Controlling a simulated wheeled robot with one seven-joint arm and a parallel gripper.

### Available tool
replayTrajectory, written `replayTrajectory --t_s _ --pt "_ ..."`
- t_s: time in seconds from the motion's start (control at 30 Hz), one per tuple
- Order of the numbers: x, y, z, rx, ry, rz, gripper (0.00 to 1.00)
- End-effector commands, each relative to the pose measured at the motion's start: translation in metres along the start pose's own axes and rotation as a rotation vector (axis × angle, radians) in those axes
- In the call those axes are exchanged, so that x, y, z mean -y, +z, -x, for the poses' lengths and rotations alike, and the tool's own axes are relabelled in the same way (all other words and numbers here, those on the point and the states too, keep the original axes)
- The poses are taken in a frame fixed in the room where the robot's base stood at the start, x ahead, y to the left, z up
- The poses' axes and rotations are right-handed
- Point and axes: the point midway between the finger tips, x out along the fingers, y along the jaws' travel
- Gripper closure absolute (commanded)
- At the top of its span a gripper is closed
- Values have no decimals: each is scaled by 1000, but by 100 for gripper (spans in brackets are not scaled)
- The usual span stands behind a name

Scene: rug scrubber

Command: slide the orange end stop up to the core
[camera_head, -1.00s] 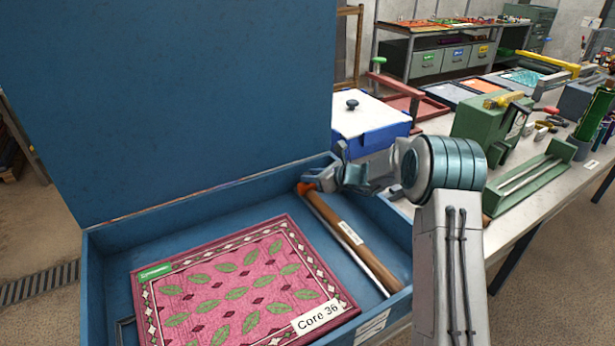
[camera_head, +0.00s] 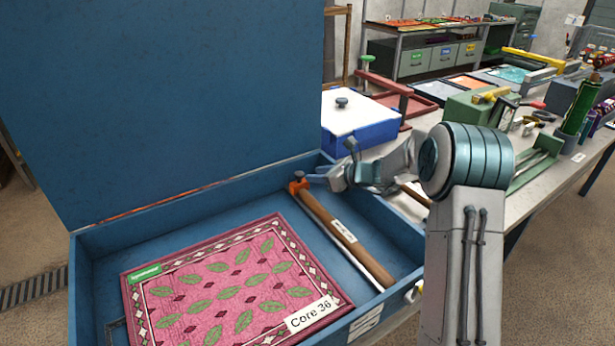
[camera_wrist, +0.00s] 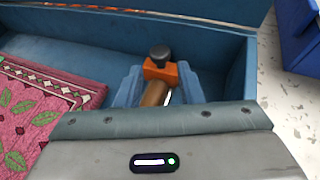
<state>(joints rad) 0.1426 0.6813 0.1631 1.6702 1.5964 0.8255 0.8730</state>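The orange end stop (camera_head: 297,188), with a dark knob (camera_head: 299,175) on top, sits at the far end of the brown core (camera_head: 333,226) in the blue case. The core carries a white label, and a thin silver rod runs beside it. My gripper (camera_head: 318,179) is at the stop, reaching in from the right. In the wrist view its two blue-grey fingers flank the orange stop (camera_wrist: 160,74), with no clear gap on either side. Whether they press on it I cannot tell. In that view the core (camera_wrist: 155,94) is mostly hidden behind my gripper body.
A pink leaf-patterned rug (camera_head: 240,285) marked "Core 36" lies left of the core. The case's walls (camera_head: 190,195) and tall raised lid (camera_head: 160,90) enclose this space. A blue box with a white lid (camera_head: 355,118) stands behind on the bench.

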Motion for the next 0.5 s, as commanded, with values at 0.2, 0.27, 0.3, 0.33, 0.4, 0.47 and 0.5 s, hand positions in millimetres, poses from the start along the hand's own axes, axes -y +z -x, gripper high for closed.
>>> replayTrajectory --t_s 0.2,0.27,0.3,0.33,0.4,0.47,0.5 --pt "0 -1 50 1 -3 0 66" --pt "0 0 60 0 -2 1 66" --pt "0 0 65 0 -2 0 66" --pt "0 0 69 0 -1 0 66" --pt "0 0 76 1 0 -1 66" --pt "0 0 80 0 0 -1 66" --pt "0 0 81 0 0 -1 66"
